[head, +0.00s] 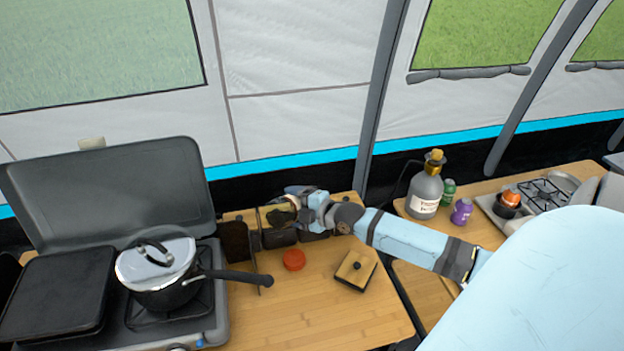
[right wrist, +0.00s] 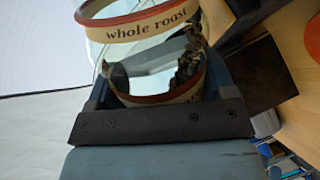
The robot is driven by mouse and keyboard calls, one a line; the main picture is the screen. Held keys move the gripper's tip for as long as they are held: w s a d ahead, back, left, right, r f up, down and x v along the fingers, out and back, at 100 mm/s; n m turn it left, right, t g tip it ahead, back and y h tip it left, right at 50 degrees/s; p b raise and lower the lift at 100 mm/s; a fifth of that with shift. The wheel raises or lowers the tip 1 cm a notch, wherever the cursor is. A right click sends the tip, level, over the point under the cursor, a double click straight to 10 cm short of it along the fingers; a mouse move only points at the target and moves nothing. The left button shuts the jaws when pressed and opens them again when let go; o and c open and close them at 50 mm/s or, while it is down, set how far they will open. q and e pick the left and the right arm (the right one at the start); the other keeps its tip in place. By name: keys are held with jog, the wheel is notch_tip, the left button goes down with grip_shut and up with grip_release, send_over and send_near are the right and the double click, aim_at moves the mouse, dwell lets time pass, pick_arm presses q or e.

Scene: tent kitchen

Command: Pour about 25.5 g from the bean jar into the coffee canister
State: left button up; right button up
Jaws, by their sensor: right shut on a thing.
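My right gripper (head: 297,208) is shut on the bean jar (head: 279,216), holding it tilted over the left part of the wooden table. In the right wrist view the jar (right wrist: 150,22) is clear glass with a cream band reading "whole roast" and reddish edges; it sits between the fingers. How many beans are in it I cannot tell. A dark container (head: 278,238), perhaps the coffee canister, stands just under the jar, partly hidden. Its inside cannot be seen. A wooden square lid with a black knob (head: 355,268) and a round red lid (head: 294,259) lie on the table.
A camp stove with a lidded pot (head: 158,268) stands left, its handle reaching toward the dark container. A dark brown object (head: 235,242) stands beside the stove. A labelled bottle (head: 425,192) and small cans stand on the right table.

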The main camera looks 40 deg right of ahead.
jog(key=shift+d+f+m+y+b, duration=0.1)
jog(key=shift+d+m+y+b, duration=0.2)
jog(key=shift+m+b, duration=0.25)
dwell(1.4)
jog(key=shift+w+d+r+m+b, duration=0.15)
jog(key=shift+d+r+m+b, duration=0.4)
jog(key=shift+m, duration=0.1)
dwell(2.1)
jog(key=shift+w+d+r+m+y, duration=0.1)
jog(key=shift+d+r+m+y, duration=0.2)
jog(key=shift+r, duration=0.25)
jog(key=shift+d+r+m+y, duration=0.25)
jog(key=shift+r+m, duration=0.15)
jog(key=shift+r, duration=0.15)
dwell(1.7)
